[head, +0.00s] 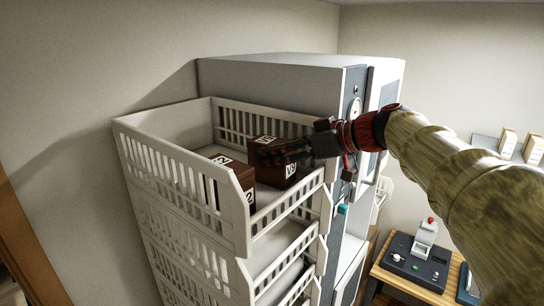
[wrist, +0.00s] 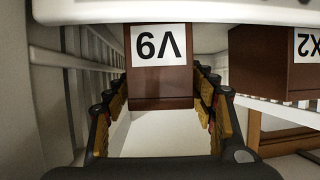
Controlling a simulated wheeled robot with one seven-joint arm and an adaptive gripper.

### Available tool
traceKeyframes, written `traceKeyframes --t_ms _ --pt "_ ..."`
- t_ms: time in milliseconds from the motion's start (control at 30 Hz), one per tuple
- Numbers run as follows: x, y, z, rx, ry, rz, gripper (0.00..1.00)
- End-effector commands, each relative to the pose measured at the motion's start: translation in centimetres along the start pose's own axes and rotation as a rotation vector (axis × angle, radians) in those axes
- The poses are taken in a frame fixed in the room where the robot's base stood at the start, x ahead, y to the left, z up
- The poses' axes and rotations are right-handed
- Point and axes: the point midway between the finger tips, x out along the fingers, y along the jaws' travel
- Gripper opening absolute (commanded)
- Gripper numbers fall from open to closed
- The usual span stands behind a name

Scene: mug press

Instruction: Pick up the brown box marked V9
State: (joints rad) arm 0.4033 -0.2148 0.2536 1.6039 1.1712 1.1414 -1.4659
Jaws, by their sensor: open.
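The brown box marked V9 (head: 273,175) stands in the top white basket, towards its back right. Its white V9 label shows upside down in the wrist view, where the box (wrist: 161,85) is in the middle. My gripper (head: 287,152) reaches in from the right at the box, partly covering it in the head view. In the wrist view my gripper (wrist: 162,92) is open, with one finger on each side of the box's lower part. I cannot tell whether either finger touches it.
A second brown box (head: 235,185), marked X2, stands closer to the front; it also shows at right in the wrist view (wrist: 270,65). The slatted basket (head: 180,165) has a lower front rim. A tall grey cabinet (head: 270,75) stands behind. More baskets are stacked below.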

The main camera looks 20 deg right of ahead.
Motion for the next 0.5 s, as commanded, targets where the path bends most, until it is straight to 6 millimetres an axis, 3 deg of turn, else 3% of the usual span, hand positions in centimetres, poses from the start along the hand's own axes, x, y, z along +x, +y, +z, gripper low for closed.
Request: traceKeyframes --t_ms 233,500 --pt "0.14 0.00 0.05 0.000 0.000 0.001 0.56" --pt "0.12 0.01 0.04 0.000 0.000 0.001 0.40"
